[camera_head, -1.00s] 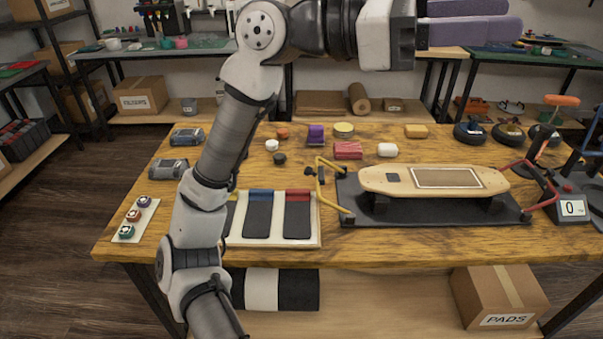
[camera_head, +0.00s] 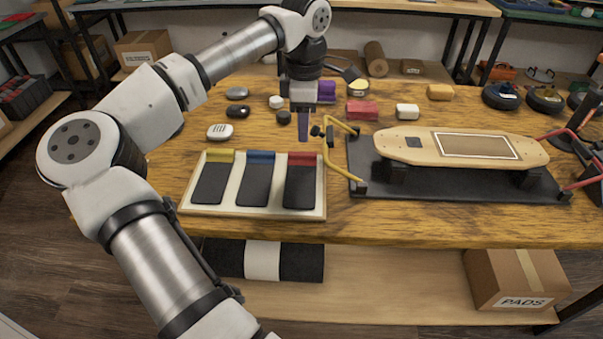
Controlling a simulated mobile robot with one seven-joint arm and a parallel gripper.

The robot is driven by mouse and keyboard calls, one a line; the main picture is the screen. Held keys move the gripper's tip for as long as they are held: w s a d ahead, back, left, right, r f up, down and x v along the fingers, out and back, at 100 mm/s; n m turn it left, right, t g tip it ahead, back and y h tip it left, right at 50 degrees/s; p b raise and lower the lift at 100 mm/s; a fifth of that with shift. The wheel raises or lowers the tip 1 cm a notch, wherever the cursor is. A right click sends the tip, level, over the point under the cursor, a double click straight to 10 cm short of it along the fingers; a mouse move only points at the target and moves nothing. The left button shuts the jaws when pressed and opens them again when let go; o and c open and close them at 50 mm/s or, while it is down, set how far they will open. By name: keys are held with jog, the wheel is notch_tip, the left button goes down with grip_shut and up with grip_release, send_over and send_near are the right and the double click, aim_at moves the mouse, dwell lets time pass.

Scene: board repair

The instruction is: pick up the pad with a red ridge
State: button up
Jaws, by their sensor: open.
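The pad with a red ridge (camera_head: 303,186) is dark, with the red ridge along its far end. It lies at the right of a pale tray (camera_head: 267,214) on the wooden table. Beside it in the tray are a pad with a blue ridge (camera_head: 254,184) and a pad with a yellow ridge (camera_head: 210,184). My gripper (camera_head: 304,138) points down, its purple fingers above and just beyond the red ridge in the picture. It is open and holds nothing visible. Seen nearly edge-on, the gap between its fingers does not show clearly.
A skateboard deck (camera_head: 462,147) rests on a black stand, with a yellow clamp handle (camera_head: 343,160) close to the right of the tray and my gripper. A red block (camera_head: 362,110), a white block (camera_head: 407,111) and several small items stand behind. Bare table lies in front of the tray.

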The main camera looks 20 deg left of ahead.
aim_at(303, 153)
notch_tip(303, 153, down, 3)
jog(key=shift+w+a+f, duration=0.15)
jog(key=shift+f, duration=1.15)
jog(key=shift+w+a+f, duration=0.1)
jog(key=shift+w+f, duration=0.05)
jog(key=shift+f, duration=1.15)
grip_shut()
